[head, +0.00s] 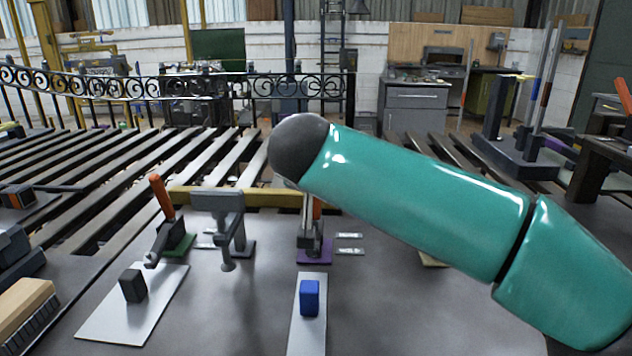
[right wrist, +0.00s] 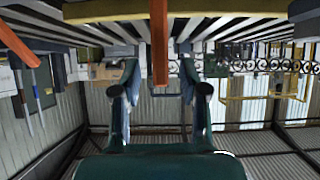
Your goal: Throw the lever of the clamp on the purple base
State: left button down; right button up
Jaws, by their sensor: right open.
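The clamp on the purple base (head: 314,256) stands near the middle of the head view, with its orange lever (head: 317,208) upright. The lever's upper part is hidden behind my right arm's dark end link. In the right wrist view, which is upside down, the orange lever (right wrist: 160,45) stands in line with the gap between the fingers of my right gripper (right wrist: 159,88). The gripper is open, with a finger seen on either side of that line. Whether it touches the lever I cannot tell. The head view hides this gripper. My left gripper is not in view.
Another clamp with an orange lever (head: 162,196) stands on a green base (head: 178,245) to the left. A grey upright fixture (head: 222,205) is between them. A blue block (head: 309,298) and a black block (head: 132,285) rest on pale plates. A brush (head: 27,310) lies at the left.

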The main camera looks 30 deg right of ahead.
jog(key=v, duration=0.8)
jog(key=shift+s+r, duration=0.2)
jog(key=shift+s, duration=0.15)
jog(key=shift+a, duration=0.1)
